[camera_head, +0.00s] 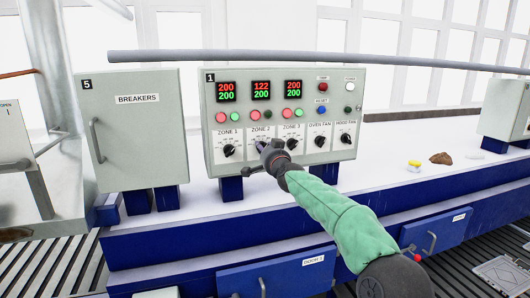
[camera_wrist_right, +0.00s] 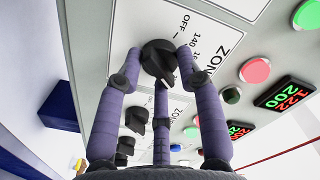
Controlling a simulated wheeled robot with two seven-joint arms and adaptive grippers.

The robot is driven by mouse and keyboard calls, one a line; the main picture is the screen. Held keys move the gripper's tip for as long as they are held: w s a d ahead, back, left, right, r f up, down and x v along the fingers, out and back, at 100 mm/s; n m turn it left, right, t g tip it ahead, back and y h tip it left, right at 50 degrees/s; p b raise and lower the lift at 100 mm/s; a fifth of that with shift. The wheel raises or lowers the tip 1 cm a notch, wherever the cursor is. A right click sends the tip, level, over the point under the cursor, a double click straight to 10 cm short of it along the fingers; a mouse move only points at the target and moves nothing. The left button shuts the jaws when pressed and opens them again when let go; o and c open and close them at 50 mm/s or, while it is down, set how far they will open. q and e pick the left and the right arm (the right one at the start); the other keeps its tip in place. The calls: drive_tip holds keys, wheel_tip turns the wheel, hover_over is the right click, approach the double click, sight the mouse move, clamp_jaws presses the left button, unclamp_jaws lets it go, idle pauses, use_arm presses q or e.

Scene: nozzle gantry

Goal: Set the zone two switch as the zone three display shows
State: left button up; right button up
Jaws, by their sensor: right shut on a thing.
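The grey control panel (camera_head: 215,160) carries zone displays, lamps and black rotary switches. The zone three display (camera_head: 293,87) reads 200 in red over 200 in green. The zone two display (camera_head: 261,90) reads 122 over 200. My right gripper (camera_head: 263,146) is at the zone two switch and covers most of it in the head view. In the right wrist view its purple fingers close around the black zone two switch (camera_wrist_right: 158,59). Scale marks OFF, 140 and part of a further number show beside it; the pointer's exact setting is unclear. My left gripper is out of view.
The zone one switch (camera_head: 229,151) and zone three switch (camera_head: 292,143) sit close on either side. Oven fan (camera_head: 320,141) and hood fan switches are further right. A breakers cabinet (camera_head: 138,130) stands left. A long grey bar (camera_head: 330,57) runs above the panel.

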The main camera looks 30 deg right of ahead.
drive_tip(key=shift+s+d+r+m, duration=0.15)
drive_tip(key=shift+d+r+m, duration=0.05)
drive_tip(key=shift+r+m, duration=0.45)
drive_tip(key=shift+r, duration=0.1)
drive_tip(key=o, duration=1)
drive_tip(key=shift+c, duration=0.2)
drive_tip(key=shift+o, duration=0.7)
drive_tip(key=shift+f, duration=0.3)
drive_tip(key=shift+a+f, duration=0.1)
drive_tip(key=shift+f, duration=0.1)
drive_tip(key=v, duration=1.2)
drive_tip(key=shift+r, duration=0.1)
